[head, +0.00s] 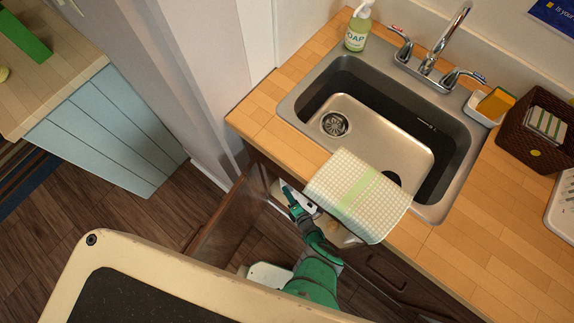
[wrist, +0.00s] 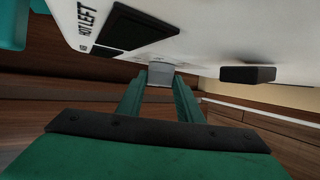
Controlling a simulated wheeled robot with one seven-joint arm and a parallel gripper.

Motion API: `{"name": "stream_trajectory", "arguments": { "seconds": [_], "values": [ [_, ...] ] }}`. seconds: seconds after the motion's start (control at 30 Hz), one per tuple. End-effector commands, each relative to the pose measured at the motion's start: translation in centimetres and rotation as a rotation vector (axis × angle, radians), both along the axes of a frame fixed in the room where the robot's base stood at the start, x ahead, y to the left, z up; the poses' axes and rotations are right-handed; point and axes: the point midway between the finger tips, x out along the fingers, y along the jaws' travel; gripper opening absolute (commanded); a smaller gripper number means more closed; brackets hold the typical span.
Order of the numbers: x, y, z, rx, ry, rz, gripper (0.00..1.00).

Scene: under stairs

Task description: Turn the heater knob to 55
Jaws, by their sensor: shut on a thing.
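The white heater (wrist: 215,35) fills the top of the wrist view, with the words HOT LEFT and a dark rectangular panel (wrist: 135,28) on it. A small grey knob (wrist: 160,74) sticks out below the panel. My gripper (wrist: 160,88) has its two green fingers on either side of the knob and is shut on it. The knob's pointer and any scale or number cannot be read. In the head view my gripper (head: 292,200) reaches into the open cabinet under the sink, where the towel and counter hide most of the heater.
A wooden cabinet door (head: 222,215) stands open left of my arm. A checked towel (head: 358,192) hangs over the counter edge above the arm. The sink (head: 385,140), soap bottle (head: 358,28) and dark basket (head: 525,125) are on the counter. A dark block (wrist: 247,74) protrudes from the heater.

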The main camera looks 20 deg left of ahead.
Motion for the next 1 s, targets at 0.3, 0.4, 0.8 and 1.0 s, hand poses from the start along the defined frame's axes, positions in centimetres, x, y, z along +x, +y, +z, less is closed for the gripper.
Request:
{"name": "stream_trajectory", "arguments": {
  "seconds": [0.3,0.4,0.8,1.0],
  "values": [
    [-0.03,0.21,0.11,0.004,-0.003,0.004,0.37],
    [-0.07,0.36,0.09,0.004,-0.003,0.008,0.52],
    [-0.14,0.35,0.10,0.002,-0.001,0.009,0.52],
    [-0.34,0.01,0.27,0.005,0.001,0.009,0.52]
  ]
}}
